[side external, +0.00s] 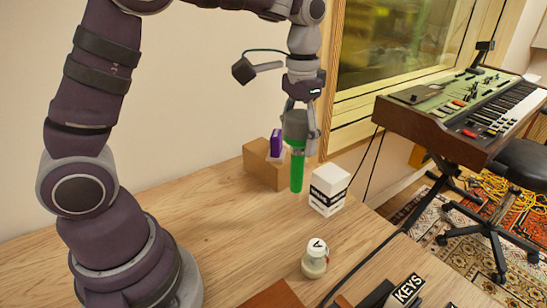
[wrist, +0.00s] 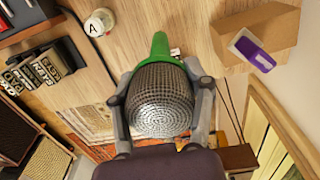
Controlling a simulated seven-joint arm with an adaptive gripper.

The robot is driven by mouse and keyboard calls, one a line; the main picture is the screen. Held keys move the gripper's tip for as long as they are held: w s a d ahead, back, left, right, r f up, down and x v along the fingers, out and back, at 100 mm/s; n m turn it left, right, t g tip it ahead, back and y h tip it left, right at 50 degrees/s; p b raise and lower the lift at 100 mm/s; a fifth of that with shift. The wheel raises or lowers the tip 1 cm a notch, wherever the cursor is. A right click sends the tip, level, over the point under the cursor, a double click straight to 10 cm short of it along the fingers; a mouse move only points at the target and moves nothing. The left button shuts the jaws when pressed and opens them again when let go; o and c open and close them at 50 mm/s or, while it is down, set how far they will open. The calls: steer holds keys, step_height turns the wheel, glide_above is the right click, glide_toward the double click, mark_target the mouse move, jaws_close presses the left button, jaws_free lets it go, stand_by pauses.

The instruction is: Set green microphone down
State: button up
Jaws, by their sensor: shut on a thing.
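The green microphone (side external: 297,170) hangs upright, its grey mesh head up and its green handle down. My gripper (side external: 299,128) is shut on it around the head end. In the wrist view, the mesh head (wrist: 160,100) fills the middle between the two fingers of my gripper (wrist: 160,82), and the green handle (wrist: 160,46) points away. The handle's lower end is close to the wooden table (side external: 215,225); I cannot tell whether it touches.
A cardboard box (side external: 258,170) with a purple and white item (side external: 276,143) stands just left of the microphone. A white box (side external: 328,190) stands close on the right. A white-capped bottle (side external: 315,260) and a KEYS box (side external: 406,289) are nearer. The table's left-centre is clear.

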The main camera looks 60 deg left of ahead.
steer(key=s+a+n, duration=1.5)
steer(key=s+a, duration=0.1)
steer(key=s, duration=0.1)
steer(key=shift+r+n, duration=0.4)
steer(key=shift+r, duration=0.05)
step_height(320, 180, down, 10)
steer(key=shift+r, duration=0.15)
steer(key=o, duration=1.3)
steer(key=shift+c, duration=0.2)
